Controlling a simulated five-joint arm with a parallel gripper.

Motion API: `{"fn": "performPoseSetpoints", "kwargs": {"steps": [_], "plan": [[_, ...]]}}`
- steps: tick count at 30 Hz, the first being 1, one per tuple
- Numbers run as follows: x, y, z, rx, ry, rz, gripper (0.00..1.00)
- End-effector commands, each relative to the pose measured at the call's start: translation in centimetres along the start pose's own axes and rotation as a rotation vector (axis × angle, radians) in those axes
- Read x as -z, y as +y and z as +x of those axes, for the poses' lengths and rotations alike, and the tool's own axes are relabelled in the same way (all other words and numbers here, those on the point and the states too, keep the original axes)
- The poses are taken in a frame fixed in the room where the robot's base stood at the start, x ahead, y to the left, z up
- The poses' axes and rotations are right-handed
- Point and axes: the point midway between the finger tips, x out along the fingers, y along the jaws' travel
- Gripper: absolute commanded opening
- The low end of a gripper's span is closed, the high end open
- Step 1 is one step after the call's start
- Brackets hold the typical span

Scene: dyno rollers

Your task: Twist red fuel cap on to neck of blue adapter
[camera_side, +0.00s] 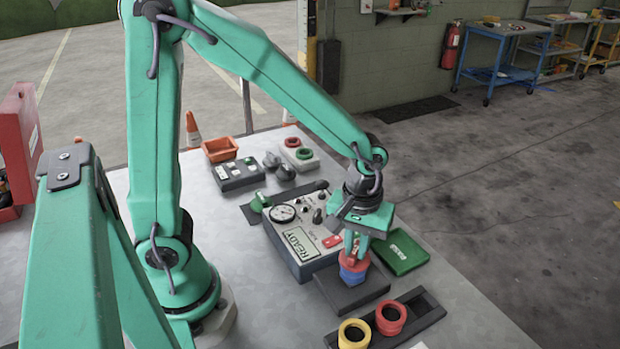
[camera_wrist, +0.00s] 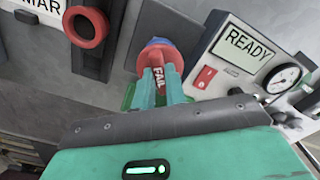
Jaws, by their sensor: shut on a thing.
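The red fuel cap (camera_side: 352,264) is between the fingers of my gripper (camera_side: 357,243), which is shut on it and points down. The blue adapter (camera_side: 352,279) stands directly under the cap on a dark base plate (camera_side: 365,292).
A grey tester with a READY display (camera_side: 301,243) and gauge stands left of the adapter. A green box (camera_side: 401,250) is to the right. A dark tray in front holds a red ring (camera_side: 391,318) and a yellow ring (camera_side: 354,333). An orange bin (camera_side: 220,149) stands behind.

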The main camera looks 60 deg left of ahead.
Motion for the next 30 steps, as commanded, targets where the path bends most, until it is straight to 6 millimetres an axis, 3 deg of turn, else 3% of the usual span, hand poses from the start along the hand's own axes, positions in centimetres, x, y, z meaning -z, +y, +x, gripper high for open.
{"fn": "performPoseSetpoints", "kwargs": {"steps": [28,29,30], "plan": [[-0.05,-0.02,0.27,0.001,-0.002,0.717,0.0],[-0.05,-0.02,0.27,0.001,-0.002,0.729,0.15],[-0.06,-0.03,0.27,0.002,-0.003,0.724,0.23]]}}
